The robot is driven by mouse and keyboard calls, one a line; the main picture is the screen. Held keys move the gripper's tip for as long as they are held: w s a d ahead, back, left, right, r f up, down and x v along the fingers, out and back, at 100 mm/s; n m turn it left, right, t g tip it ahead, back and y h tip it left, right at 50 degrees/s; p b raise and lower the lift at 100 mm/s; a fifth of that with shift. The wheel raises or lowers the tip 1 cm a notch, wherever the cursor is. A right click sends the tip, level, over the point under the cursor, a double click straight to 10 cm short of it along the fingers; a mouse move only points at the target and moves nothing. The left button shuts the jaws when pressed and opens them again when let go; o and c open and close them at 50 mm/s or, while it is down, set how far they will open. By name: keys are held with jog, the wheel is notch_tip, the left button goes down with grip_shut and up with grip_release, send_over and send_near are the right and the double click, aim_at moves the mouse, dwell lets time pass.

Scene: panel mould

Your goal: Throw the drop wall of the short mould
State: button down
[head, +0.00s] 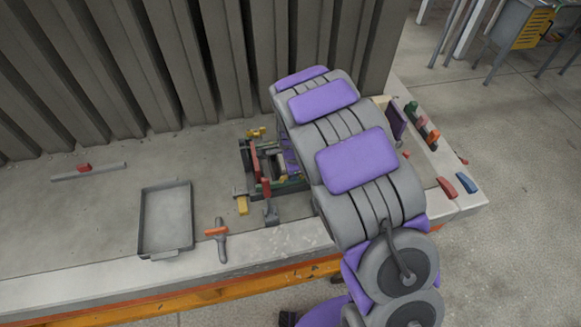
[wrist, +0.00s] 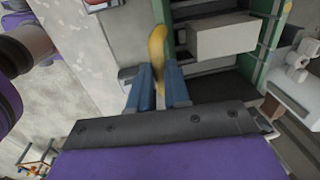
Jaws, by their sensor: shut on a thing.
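The mould (head: 247,158) stands on the bench in the head view, a dark frame with red and green parts inside. My arm covers its right side. In the wrist view, part of a mould shows as a green-edged frame (wrist: 270,40) with a pale grey block (wrist: 222,36) across it. My gripper (wrist: 158,82) has two blue fingers, shut on a yellow handle (wrist: 157,45) beside the frame's left edge. The handle sticks up past the fingertips and its lower part is hidden between them. The gripper is hidden in the head view. I cannot tell which wall is the drop wall.
A grey tray (head: 143,222) and an orange-handled tool (head: 217,232) lie left of the mould. A bar with a red grip (head: 87,174) lies further left. Red (head: 445,187) and blue (head: 466,183) blocks sit at the right corner. A ribbed wall (head: 180,60) rises behind.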

jog(key=shift+s+d+f+t+p, duration=0.15)
jog(key=shift+s+f, duration=0.1)
jog(key=shift+s, duration=0.3)
jog(key=shift+s+d+f+t+p, duration=0.15)
jog(key=shift+s+f, duration=0.15)
jog(key=shift+s, duration=0.25)
jog(key=shift+s+d+f+p, duration=0.15)
jog(key=shift+s+f, duration=0.1)
jog(key=shift+s, duration=0.3)
jog(key=shift+s+d+f, duration=0.1)
jog(key=shift+s+f, duration=0.05)
jog(key=shift+s, duration=0.1)
jog(key=c, duration=1.1)
grip_release()
jog(key=shift+w+r, duration=0.1)
jog(key=shift+r, duration=0.1)
notch_tip(320, 180, up, 17)
jog(key=s+p, duration=0.1)
jog(key=s, duration=0.1)
jog(key=shift+s+d, duration=0.35)
jog(key=shift+s, duration=0.05)
jog(key=shift+f, duration=0.1)
